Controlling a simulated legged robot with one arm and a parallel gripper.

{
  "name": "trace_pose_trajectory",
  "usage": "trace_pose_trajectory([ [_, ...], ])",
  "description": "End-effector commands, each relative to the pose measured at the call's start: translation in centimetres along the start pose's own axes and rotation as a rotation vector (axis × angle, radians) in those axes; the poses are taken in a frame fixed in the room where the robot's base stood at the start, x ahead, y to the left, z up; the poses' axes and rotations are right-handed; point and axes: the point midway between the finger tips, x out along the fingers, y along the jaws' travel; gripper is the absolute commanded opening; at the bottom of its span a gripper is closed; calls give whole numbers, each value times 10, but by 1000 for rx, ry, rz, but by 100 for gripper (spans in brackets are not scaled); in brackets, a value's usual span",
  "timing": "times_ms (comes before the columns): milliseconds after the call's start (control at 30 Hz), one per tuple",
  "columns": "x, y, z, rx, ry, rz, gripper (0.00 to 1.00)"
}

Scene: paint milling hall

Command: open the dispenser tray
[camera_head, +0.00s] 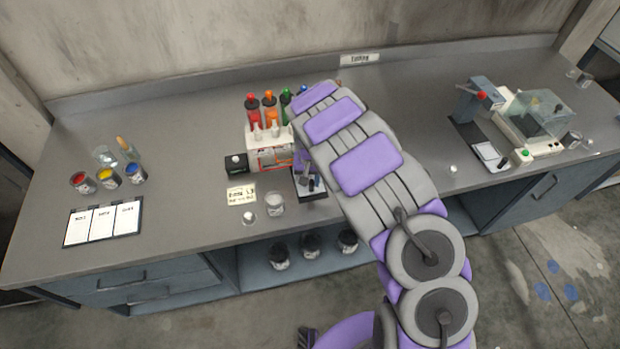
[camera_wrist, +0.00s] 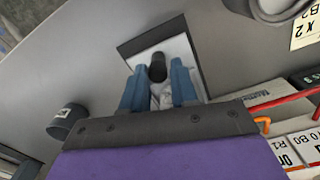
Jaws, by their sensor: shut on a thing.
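The dispenser (camera_head: 267,153) is a white box with several coloured bottles on top and red and orange bar handles on its front. Its labelled front shows at the lower right of the wrist view, with an orange handle (camera_wrist: 262,122) and a red handle (camera_wrist: 285,104). My gripper (camera_wrist: 157,78) points down at a dark-edged plate with a whitish top (camera_wrist: 188,48), beside the dispenser. Its blue fingers are closed around a black post (camera_wrist: 157,66) there. The orange and red handles lie outside the fingers. In the head view my arm hides part of this spot.
A black box (camera_head: 236,164), a card (camera_head: 241,194) and a cup (camera_head: 275,204) stand near the dispenser. Paint pots (camera_head: 108,179) and a chart board (camera_head: 103,223) are at left. A machine (camera_head: 530,122) stands at right. The counter (camera_head: 190,215) is clear at front left.

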Motion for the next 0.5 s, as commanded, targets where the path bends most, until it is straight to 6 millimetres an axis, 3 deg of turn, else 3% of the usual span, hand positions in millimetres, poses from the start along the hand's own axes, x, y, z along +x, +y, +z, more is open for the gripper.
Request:
trace_pose_trajectory([
  [100,0,-3,0,-1,1,-7,0],
  [500,-1,-3,0,-1,2,-6,0],
])
